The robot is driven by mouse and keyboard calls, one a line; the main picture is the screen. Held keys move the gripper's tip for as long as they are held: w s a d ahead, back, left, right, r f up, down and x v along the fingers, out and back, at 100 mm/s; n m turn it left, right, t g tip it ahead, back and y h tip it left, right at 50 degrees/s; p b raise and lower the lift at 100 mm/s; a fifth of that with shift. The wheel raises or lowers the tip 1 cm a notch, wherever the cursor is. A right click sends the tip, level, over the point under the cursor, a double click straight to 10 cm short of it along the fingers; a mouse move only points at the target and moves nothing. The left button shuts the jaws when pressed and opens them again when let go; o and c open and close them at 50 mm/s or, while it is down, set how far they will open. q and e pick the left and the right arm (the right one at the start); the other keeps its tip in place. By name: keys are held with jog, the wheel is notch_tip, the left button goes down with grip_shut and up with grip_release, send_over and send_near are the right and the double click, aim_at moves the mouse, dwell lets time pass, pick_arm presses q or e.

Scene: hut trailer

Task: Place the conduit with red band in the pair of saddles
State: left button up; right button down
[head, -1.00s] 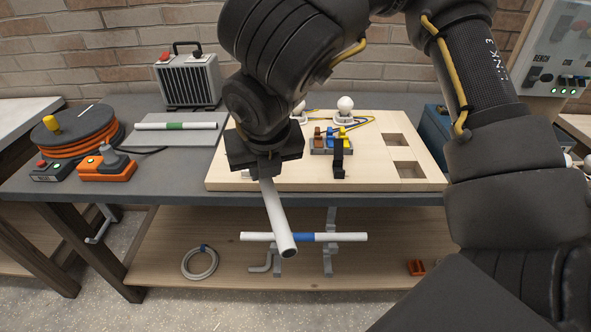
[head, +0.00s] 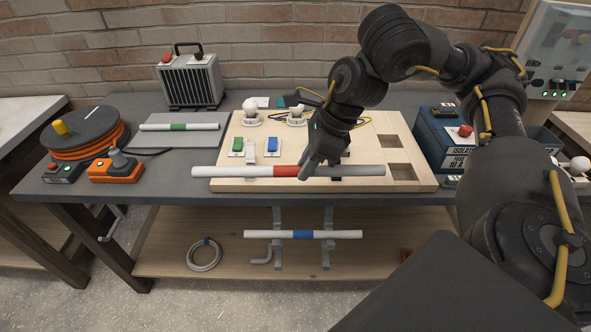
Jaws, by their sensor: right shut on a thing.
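The conduit with red band (head: 232,172) is a white tube with a red middle, lying nearly level across the picture above the front of the wooden board (head: 225,184). My right gripper (head: 316,166) is shut on it just right of the red band; the conduit's right part is in shadow. A small light-grey upright piece (head: 251,152) stands on the board behind the conduit's left half and looks like one saddle. A second saddle cannot be made out; my gripper and forearm cover that part of the board. My left gripper is not in view.
A blue-banded conduit (head: 262,234) rests on two grey brackets below the tabletop. A green-banded one (head: 157,127) lies on a grey sheet at left. A blue box (head: 440,140) is at right.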

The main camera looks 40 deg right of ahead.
jog(key=w+d+f, duration=0.5)
jog(key=w+f, duration=0.1)
jog(key=w+d+f+b, duration=0.1)
jog(key=w+d+f, duration=0.2)
jog(key=w, duration=0.1)
jog(key=shift+d+f, duration=0.15)
jog(key=shift+d, duration=0.15)
jog(key=shift+w+d+f, duration=0.15)
jog(key=shift+w+f, duration=0.05)
jog(key=shift+f, duration=0.1)
jog(key=shift+f+p, duration=0.6)
jog(key=shift+f, duration=0.9)
jog(key=c, duration=1.3)
grip_release()
